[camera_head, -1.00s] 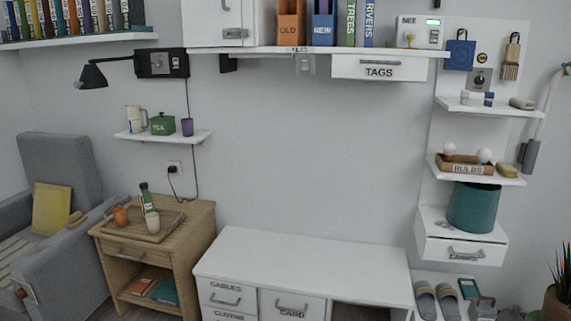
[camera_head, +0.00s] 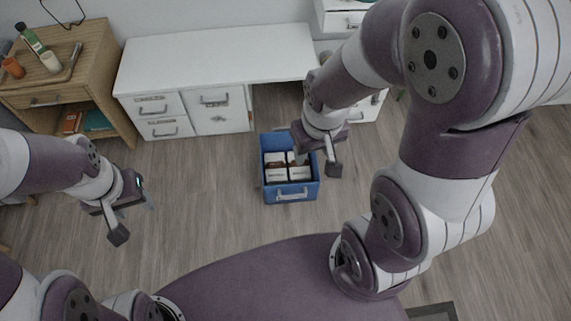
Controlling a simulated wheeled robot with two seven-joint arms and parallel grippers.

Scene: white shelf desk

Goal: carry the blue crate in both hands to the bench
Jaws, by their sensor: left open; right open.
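The blue crate (camera_head: 290,194) stands on the wooden floor in front of the white bench, with several white boxes with dark parts inside it. A grey handle shows on its near side. My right gripper (camera_head: 318,165) is open at the crate's right side, over its right rim, and hides part of it; I cannot tell whether it touches. My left gripper (camera_head: 132,215) is open and empty over the floor, well to the left of the crate. The white bench (camera_head: 215,55) stands behind the crate, and its top is bare.
A wooden side table (camera_head: 85,70) with a tray, a green bottle and cups stands left of the bench. A white drawer unit (camera_head: 160,115) is under the bench's left part. Open floor lies between my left gripper and the crate.

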